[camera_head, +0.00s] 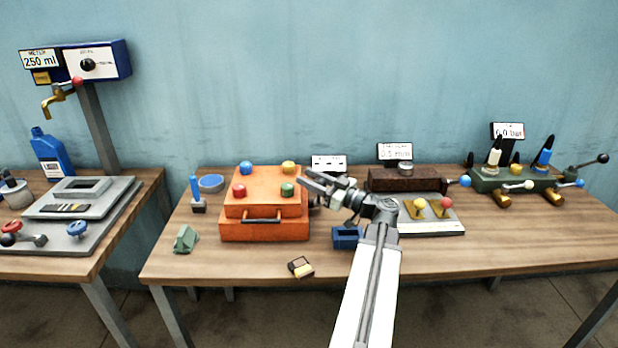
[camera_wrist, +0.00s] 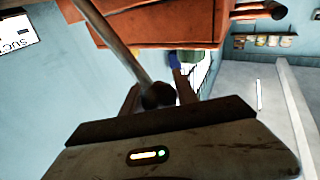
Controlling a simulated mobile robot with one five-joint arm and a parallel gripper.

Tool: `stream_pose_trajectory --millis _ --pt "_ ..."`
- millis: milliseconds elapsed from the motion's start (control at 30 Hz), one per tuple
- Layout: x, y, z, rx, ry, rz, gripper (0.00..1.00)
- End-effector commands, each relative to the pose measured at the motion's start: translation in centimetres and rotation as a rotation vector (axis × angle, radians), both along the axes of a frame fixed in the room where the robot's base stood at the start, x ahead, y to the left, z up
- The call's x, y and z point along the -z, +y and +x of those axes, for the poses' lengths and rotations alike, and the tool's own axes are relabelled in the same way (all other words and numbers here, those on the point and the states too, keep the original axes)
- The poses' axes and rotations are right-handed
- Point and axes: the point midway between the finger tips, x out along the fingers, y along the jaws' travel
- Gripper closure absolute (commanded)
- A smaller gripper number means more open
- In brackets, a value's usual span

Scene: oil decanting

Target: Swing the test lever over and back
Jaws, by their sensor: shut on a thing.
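In the wrist view a grey rod with a dark ball end, which I take for the test lever (camera_wrist: 122,52), slants from the top left down to my gripper (camera_wrist: 158,93). The jaws are shut around its ball end. In the head view my gripper (camera_head: 311,179) is at the right side of the orange box (camera_head: 263,229), by its upper right edge. The lever cannot be made out there, and the contact is hidden. An orange-brown body (camera_wrist: 190,25) fills the top of the wrist view.
A brown block (camera_head: 380,180) and a white-edged plate with yellow and red knobs (camera_head: 430,229) stand right of my arm. A blue holder (camera_head: 347,238) is close beside it. A green valve unit (camera_head: 510,181) is far right.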

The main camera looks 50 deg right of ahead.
Motion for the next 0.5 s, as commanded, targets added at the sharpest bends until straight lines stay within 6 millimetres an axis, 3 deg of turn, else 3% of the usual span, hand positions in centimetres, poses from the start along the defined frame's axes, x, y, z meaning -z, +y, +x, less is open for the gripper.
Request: stream_pose_trajectory --millis 500 --pt "-0.01 -0.06 -0.79 0.009 -0.004 0.003 1.00"
